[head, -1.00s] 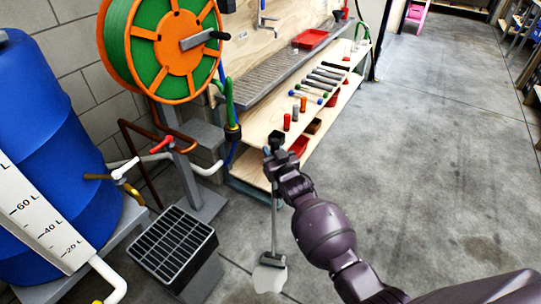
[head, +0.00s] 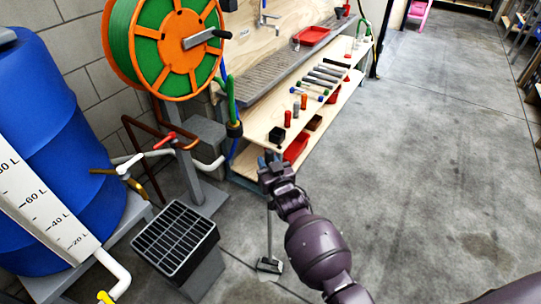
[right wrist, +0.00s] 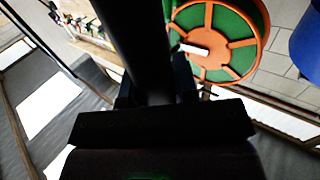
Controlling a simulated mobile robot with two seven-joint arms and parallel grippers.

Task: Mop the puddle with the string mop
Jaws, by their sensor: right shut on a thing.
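My right gripper (head: 272,168) is shut on the upper part of the mop (head: 269,228), whose thin grey handle runs down from it. The mop's dark grey head (head: 269,264) is low at the floor, right of the black grate. A little pale material shows at its edge; I cannot tell whether this is strings or puddle. No clear puddle outline shows. In the right wrist view the dark handle (right wrist: 147,50) passes between the fingers. My left gripper is not in view.
A black grated basin (head: 176,241) stands left of the mop. A blue tank (head: 60,150) and a green hose reel (head: 135,45) are further left. A wooden shelf bench (head: 262,118) with tools stands behind the gripper. The grey floor (head: 420,150) on the right is open.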

